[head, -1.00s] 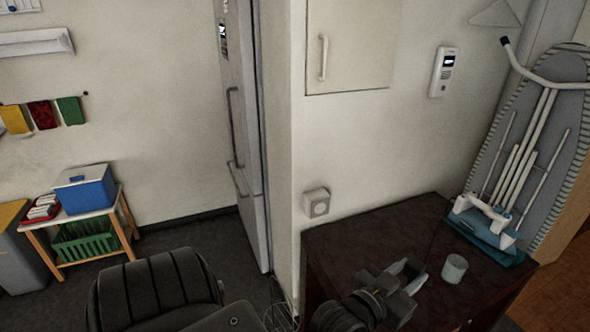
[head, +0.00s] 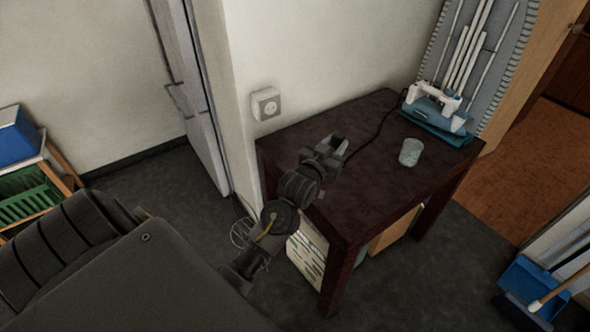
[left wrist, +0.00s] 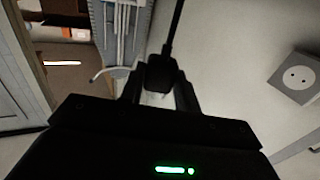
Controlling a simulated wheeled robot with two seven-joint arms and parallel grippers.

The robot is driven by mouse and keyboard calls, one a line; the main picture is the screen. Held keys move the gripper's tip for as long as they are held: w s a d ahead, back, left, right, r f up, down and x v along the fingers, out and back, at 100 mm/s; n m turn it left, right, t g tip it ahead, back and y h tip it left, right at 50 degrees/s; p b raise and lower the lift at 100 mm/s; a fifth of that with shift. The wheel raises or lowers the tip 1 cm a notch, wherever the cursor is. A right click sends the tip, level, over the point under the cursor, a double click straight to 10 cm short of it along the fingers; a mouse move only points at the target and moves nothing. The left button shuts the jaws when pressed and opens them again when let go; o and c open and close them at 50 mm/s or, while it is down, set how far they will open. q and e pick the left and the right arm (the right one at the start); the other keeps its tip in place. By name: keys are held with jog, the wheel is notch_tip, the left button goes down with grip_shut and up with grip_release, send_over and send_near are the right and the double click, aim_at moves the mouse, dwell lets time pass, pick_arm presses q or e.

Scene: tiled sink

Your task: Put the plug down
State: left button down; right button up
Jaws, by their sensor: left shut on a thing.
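My left gripper (head: 333,146) is above the left part of the dark table in the head view. In the left wrist view its fingers (left wrist: 158,92) are shut on a black plug (left wrist: 161,72) with a cord rising from it. In the head view the cord (head: 384,122) runs from near the gripper to the iron at the table's back right; the plug itself is hard to make out there. A wall socket (head: 266,104) is left of the table, apart from the plug; it also shows in the left wrist view (left wrist: 297,76). My right gripper is not in view.
An ironing board (head: 480,50) leans on the wall behind. Boxes (head: 308,254) stand under the table.

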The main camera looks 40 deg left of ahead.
pick_arm(q)
jog(key=shift+a+f, duration=0.15)
jog(key=shift+a, duration=0.35)
send_over(292, 168)
jog(key=d, duration=0.2)
jog(key=f, duration=0.7)
jog(key=shift+w+a+f+p, duration=0.2)
jog(key=shift+a+f+p, duration=0.1)
jog(key=shift+f, duration=0.1)
jog(key=shift+a+f, duration=0.45)
jog(key=shift+f, duration=0.15)
jog(key=f, duration=0.3)
jog(key=shift+s+a+f, duration=0.1)
jog(key=shift+a, duration=0.2)
jog(key=shift+f, duration=0.2)
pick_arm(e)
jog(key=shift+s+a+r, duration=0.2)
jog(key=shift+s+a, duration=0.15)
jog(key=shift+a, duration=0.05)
